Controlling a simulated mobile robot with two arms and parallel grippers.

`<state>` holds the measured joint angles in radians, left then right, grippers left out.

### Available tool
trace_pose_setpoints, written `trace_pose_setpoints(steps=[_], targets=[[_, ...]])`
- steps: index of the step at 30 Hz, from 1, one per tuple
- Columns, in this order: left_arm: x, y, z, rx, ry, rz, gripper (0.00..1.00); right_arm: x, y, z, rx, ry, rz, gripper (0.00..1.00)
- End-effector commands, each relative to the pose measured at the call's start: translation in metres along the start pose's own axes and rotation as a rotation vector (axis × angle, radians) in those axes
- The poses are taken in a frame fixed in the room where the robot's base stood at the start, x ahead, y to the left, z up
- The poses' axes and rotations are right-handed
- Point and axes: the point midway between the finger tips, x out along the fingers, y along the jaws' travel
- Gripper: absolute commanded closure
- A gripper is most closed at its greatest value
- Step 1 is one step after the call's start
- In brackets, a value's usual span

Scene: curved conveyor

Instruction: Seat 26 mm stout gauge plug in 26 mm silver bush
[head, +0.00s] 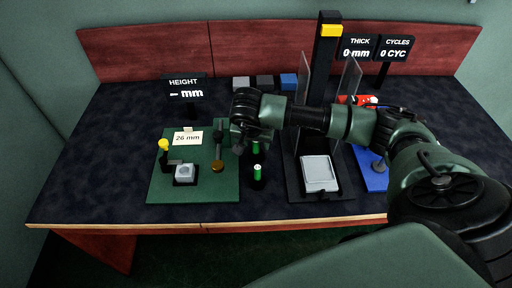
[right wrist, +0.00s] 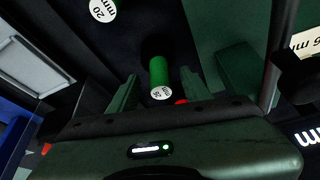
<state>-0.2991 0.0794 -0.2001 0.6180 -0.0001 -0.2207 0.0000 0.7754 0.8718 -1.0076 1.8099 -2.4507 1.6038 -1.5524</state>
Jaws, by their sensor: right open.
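A green plug (right wrist: 159,75) with a white labelled end stands between the fingers of my right gripper (right wrist: 157,92) in the right wrist view; its label is hard to read. It shows partly in the head view (head: 255,147) beside my right gripper (head: 246,145). The fingers are open and I see no grip; contact is unclear. A second green plug, marked 20 mm (right wrist: 102,9), stands nearer the front in the head view (head: 257,171). The silver bush (head: 184,171) sits in a black holder on the green board (head: 214,190). My left gripper is out of view.
A yellow-knobbed lever (head: 163,146) stands beside the bush, and a brass-footed post (head: 217,166) stands between bush and plugs. A 26 mm card (head: 187,138) lies behind. Right of the plugs is a black stand with a silver plate (head: 319,173). The table's left side is clear.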

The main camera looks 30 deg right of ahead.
Motion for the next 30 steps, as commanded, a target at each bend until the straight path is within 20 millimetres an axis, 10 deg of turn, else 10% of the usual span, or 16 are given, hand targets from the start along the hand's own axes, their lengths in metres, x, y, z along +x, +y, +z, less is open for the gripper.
trace_pose_setpoints(steps=[3,9,22,30], targets=[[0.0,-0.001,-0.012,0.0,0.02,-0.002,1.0,0.0,0.0,0.0,0.0,0.0,-0.001,0.52],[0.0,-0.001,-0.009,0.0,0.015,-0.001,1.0,0.0,0.0,0.0,0.001,0.0,0.0,1.0],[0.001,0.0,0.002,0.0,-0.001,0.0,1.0,-0.007,-0.001,-0.003,0.002,0.001,-0.002,1.0],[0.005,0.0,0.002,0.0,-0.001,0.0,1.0,-0.046,-0.002,-0.02,0.003,0.004,-0.006,1.0]])
